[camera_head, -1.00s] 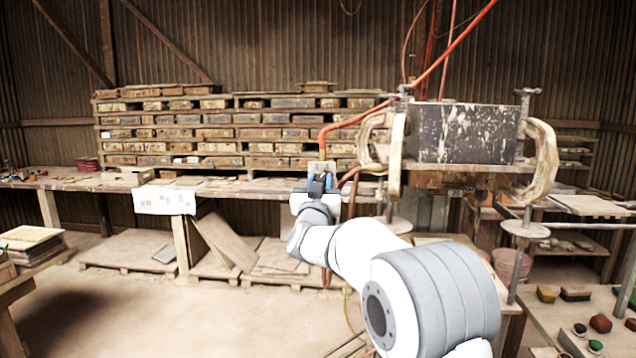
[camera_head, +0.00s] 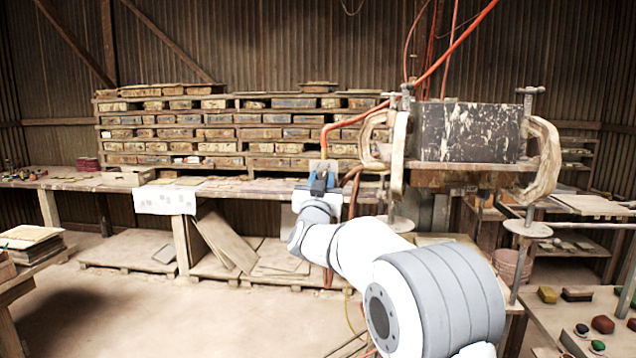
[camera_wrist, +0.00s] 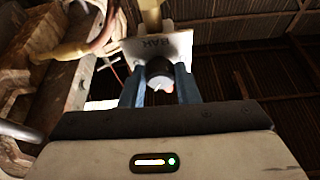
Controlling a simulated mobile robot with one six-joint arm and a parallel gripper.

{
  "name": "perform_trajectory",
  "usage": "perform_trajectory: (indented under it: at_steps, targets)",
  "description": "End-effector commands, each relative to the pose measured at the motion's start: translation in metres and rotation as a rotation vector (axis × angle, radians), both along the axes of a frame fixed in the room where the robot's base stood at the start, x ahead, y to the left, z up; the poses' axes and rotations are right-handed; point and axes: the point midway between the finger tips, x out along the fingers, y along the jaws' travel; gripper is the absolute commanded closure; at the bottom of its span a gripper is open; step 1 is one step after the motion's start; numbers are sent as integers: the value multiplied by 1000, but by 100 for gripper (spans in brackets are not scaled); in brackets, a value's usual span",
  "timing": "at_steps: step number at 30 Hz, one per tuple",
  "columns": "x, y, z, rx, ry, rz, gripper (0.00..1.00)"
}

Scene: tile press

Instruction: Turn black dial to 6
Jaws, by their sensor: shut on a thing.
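The black dial (camera_wrist: 158,72) shows in the wrist view, in front of a pale plate (camera_wrist: 176,47) with dark lettering that looks like "BAR". A light mark and a small reddish spot show on the dial's face, but no number is readable. My gripper (camera_wrist: 160,86) has its two blue fingers on either side of the dial and is shut on it. In the head view my gripper (camera_head: 323,180) is at the plate beside the press, and my arm hides most of the dial there.
The press with its dark block (camera_head: 470,132) and worn clamp arms stands right of my gripper. An orange hose (camera_head: 415,84) runs close by. A long bench (camera_head: 240,188) and loaded shelves are behind. Coloured lumps (camera_head: 602,324) lie on a table at the lower right.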

Motion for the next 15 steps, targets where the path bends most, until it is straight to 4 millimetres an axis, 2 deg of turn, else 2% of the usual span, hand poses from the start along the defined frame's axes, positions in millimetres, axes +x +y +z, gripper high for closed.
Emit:
perform_trajectory:
  at_steps: [8, 15]
  targets:
    - [1, 2, -6, 64, 3, 1, 94]
    - [1, 3, -7, 221, -1, 0, 94]
